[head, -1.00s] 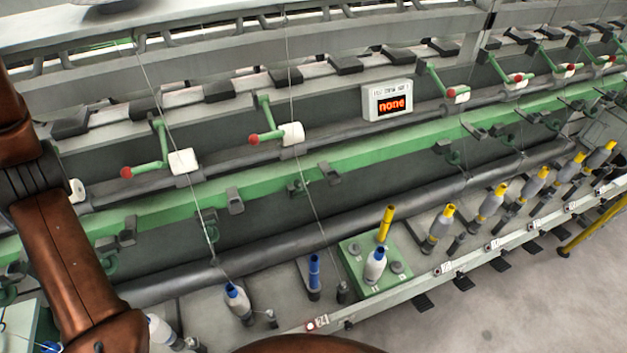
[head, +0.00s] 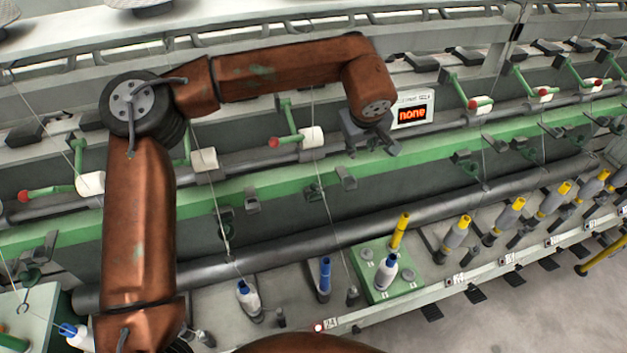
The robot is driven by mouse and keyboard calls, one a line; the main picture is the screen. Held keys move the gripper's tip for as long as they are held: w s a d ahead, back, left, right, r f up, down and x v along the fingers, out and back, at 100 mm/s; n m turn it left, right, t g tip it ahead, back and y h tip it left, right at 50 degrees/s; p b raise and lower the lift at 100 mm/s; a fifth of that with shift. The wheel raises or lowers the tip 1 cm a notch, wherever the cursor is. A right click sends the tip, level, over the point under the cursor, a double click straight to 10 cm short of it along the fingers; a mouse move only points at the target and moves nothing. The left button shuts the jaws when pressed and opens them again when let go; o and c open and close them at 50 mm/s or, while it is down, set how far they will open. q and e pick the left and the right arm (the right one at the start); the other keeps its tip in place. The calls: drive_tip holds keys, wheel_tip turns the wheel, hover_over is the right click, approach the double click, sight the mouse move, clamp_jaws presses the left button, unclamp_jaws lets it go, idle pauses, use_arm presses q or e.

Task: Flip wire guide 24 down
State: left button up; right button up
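The number plate 24 (head: 331,324) is on the front rail, with a red lamp beside it. Above it, on the green rail, a dark wire guide (head: 315,191) with a green mount hangs near a thin wire. A grey bracket (head: 345,178) sits just right of it. I cannot tell for sure which part is guide 24. My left gripper (head: 372,150) is above and right of these parts, in front of the roller bar, its dark fingers spread apart and empty. It seems to touch nothing. My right gripper is not in view.
A blue tube (head: 325,277) and a blue-topped bobbin (head: 248,298) stand below. A green box (head: 378,282) holds a yellow tube and a bobbin. A red-tipped lever (head: 285,140) and white roller are left of my gripper. A display (head: 412,112) reads "none".

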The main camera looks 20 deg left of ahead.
sight(316, 185)
use_arm(q)
drive_tip(key=s+a+f+g+y, duration=0.1)
drive_tip(key=a+f, duration=0.2)
drive_tip(key=f, duration=0.1)
drive_tip(key=s+a+f+n+g+y, duration=0.1)
drive_tip(key=a+f, duration=0.2)
drive_tip(key=f, duration=0.1)
drive_tip(key=s+a+f+n+g+y, duration=0.1)
drive_tip(key=a+f, duration=0.3)
drive_tip(key=shift+s+y+p, duration=0.3)
drive_tip(key=shift+p, duration=0.05)
drive_tip(key=shift+w+a+f, duration=0.1)
drive_tip(key=shift+a+f, duration=0.05)
drive_tip(key=shift+f, duration=0.4)
drive_tip(key=shift+c, duration=0.5)
clamp_jaws()
